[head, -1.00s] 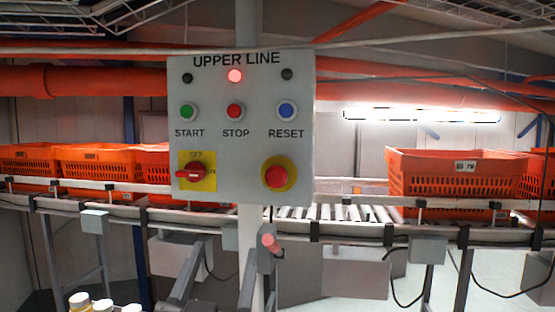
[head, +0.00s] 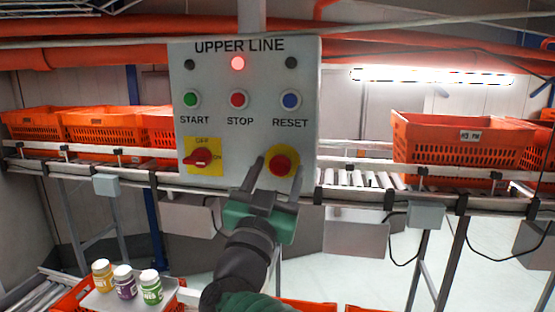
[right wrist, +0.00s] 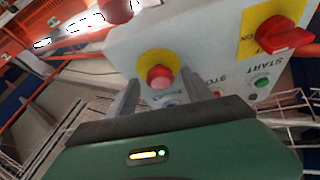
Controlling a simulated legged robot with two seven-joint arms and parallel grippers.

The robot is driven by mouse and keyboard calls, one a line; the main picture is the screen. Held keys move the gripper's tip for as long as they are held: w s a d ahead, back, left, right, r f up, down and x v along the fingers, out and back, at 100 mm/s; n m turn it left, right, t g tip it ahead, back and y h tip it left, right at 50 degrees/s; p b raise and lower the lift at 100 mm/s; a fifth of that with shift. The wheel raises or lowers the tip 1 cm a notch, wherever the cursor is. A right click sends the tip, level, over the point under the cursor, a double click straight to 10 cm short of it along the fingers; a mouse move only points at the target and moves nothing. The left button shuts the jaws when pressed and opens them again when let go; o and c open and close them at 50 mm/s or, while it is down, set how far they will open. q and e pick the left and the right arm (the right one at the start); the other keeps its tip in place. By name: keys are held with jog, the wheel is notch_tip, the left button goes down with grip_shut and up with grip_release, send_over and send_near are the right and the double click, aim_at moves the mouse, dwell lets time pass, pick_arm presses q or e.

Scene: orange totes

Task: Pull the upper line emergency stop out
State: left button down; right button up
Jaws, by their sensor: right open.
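The upper line emergency stop (head: 281,165) is a red mushroom button on a round yellow plate, at the lower right of the grey UPPER LINE panel (head: 213,135). It also shows in the right wrist view (right wrist: 159,77). My right gripper (head: 279,171) is open just in front of it, with one finger on each side of the button in the picture. It holds nothing. Whether the fingers touch the button or panel I cannot tell. My left gripper is not in view.
Green START (head: 191,99), red STOP (head: 238,99) and blue RESET (head: 291,100) buttons sit above, under a lit red lamp (head: 238,63). A red rotary switch (head: 202,159) is to the left. Orange totes (head: 455,139) stand on the conveyor behind. Several bottles (head: 124,283) stand lower left.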

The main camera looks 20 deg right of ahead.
jog(key=shift+w+d, duration=0.15)
jog(key=shift+w, duration=0.05)
jog(key=shift+s+a, duration=0.1)
jog(key=shift+a, duration=0.1)
jog(key=c, duration=0.7)
jog(key=shift+d, duration=0.1)
grip_shut()
